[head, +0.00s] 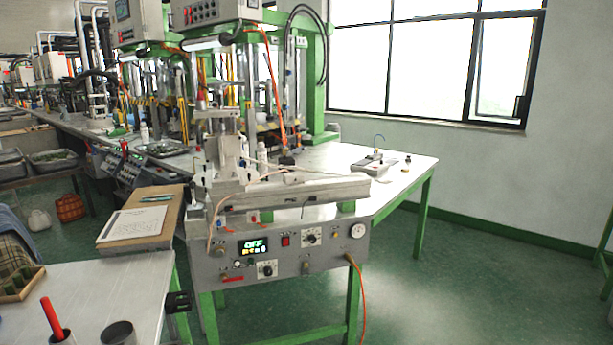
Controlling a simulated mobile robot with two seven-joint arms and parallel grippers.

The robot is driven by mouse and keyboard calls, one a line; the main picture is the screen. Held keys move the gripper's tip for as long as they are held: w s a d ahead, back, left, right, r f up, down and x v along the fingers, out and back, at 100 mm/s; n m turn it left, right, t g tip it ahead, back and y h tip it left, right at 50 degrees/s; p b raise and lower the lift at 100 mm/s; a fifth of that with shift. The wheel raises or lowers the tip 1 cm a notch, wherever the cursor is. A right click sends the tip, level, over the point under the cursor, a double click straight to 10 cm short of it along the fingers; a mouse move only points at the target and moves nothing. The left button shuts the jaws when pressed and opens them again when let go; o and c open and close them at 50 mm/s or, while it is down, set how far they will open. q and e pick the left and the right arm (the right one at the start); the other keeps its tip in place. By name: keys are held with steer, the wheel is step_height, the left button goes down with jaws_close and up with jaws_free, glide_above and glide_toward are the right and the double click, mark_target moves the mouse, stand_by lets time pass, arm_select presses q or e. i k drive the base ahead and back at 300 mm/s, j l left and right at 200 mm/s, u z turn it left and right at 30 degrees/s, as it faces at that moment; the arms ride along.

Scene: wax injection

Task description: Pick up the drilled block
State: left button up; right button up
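I cannot clearly make out a block with drilled holes. Neither of my grippers shows in the head view.
The green-legged injection machine (290,252) with its control panel stands in the middle. A metal table (110,290) at front left bears a wooden tray (22,284), a grey cup (118,333) and a red-handled tool (51,316). The floor at right is clear.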

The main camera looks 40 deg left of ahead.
mark_target(297, 178)
steer(key=i+u, duration=0.35)
steer(key=i, duration=0.2)
steer(key=i+l+u, duration=0.1)
steer(key=i+u, duration=0.3)
steer(key=i, duration=0.2)
